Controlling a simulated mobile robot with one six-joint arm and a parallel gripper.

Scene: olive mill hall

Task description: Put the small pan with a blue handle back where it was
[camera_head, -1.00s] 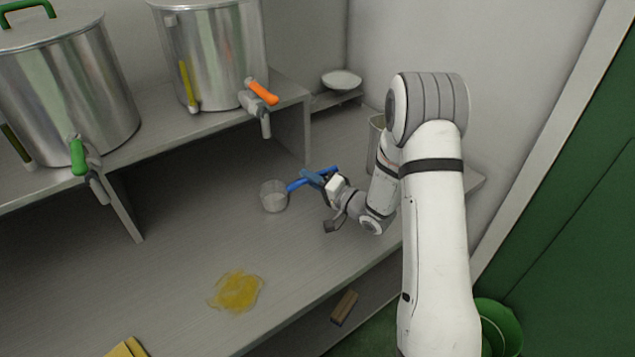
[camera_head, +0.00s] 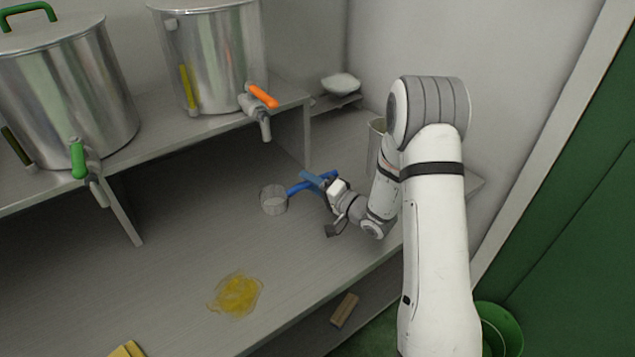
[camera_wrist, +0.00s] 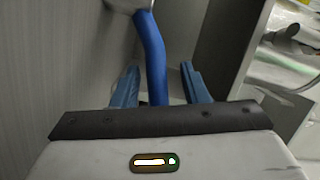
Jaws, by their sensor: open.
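The small pan (camera_head: 273,200) has a clear-looking grey bowl and a blue handle (camera_head: 302,186). It is on the grey worktop, in front of the raised shelf. My gripper (camera_head: 314,180) is at the handle. In the wrist view the blue handle (camera_wrist: 151,55) runs between the two blue fingers of my gripper (camera_wrist: 158,84), with a gap on each side. The fingers are open. The pan's bowl shows only as an edge at the top of the wrist view.
Steel tanks with a green tap (camera_head: 78,160) and an orange tap (camera_head: 263,96) stand on the raised shelf (camera_head: 200,128). A yellow spill (camera_head: 237,295) lies on the worktop (camera_head: 180,240). A grey container (camera_head: 376,142) is partly behind my arm. A white bowl (camera_head: 340,83) sits at the back.

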